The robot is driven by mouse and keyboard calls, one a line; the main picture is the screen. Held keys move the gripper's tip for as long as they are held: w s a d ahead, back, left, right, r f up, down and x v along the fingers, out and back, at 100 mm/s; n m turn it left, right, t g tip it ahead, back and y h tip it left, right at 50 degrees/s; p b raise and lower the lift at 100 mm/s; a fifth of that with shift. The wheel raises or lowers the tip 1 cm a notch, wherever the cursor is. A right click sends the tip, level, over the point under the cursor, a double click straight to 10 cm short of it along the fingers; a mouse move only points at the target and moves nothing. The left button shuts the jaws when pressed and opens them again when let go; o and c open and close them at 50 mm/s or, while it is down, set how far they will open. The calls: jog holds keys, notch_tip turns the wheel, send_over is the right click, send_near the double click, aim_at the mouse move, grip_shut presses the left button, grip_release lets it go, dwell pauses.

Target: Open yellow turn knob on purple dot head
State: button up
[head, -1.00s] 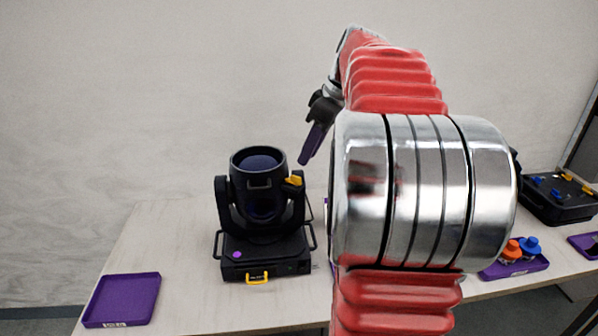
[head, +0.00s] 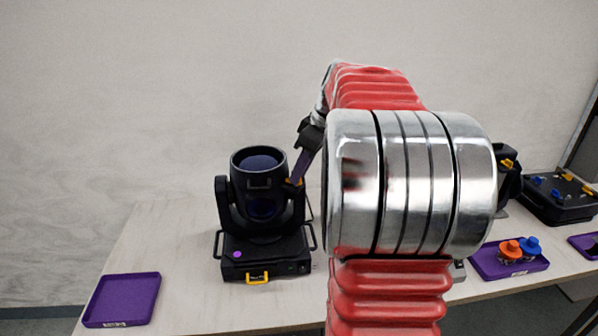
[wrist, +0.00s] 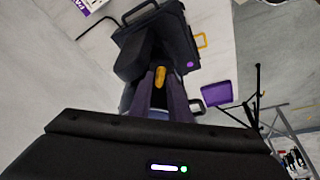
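The black moving head with the purple dot (head: 237,254) stands on the table at the left of centre in the head view. Its yellow turn knob (head: 288,181) sits on the right side of the head and is partly covered by my gripper's purple finger. My gripper (head: 298,180) reaches down to the knob from the upper right. In the wrist view my gripper (wrist: 161,72) has its two purple fingers apart, with the yellow knob (wrist: 160,82) between the tips. I cannot tell whether either finger touches it. The purple dot also shows in the wrist view (wrist: 190,64).
A purple tray (head: 122,299) lies at the table's left front. Another purple tray (head: 533,265) holds orange and blue pieces on the right. A second black fixture stands partly behind my arm, beside a black case (head: 560,205). A yellow handle (head: 257,278) sticks out at the head's front.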

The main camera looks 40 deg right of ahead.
grip_shut()
jog(key=shift+a, duration=0.25)
jog(key=shift+d, duration=0.2)
